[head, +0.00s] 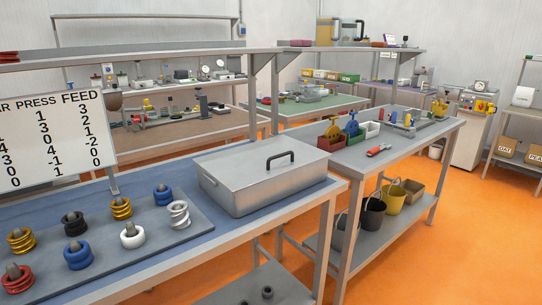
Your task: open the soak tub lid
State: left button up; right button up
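The soak tub (235,196) is a grey metal box standing at the right end of the near bench. Its flat grey lid (240,165) lies on top and looks closed. A black arched handle (280,158) stands on the lid toward its right side. The inside of the tub is hidden. Neither of my grippers shows in the head view.
A grey board (112,222) left of the tub carries several coloured screw elements on pegs. A whiteboard (50,140) stands behind it. A second bench (400,148) with bins and a red-handled tool (378,150) is behind right. Orange floor (450,240) is clear at right.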

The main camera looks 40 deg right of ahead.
aim_at(241, 167)
jog(key=l+u, duration=0.15)
jog(key=l, duration=0.75)
jog(key=l+u, duration=0.15)
jog(key=l, duration=0.75)
jog(key=k+l+u, duration=0.15)
jog(key=l, duration=0.7)
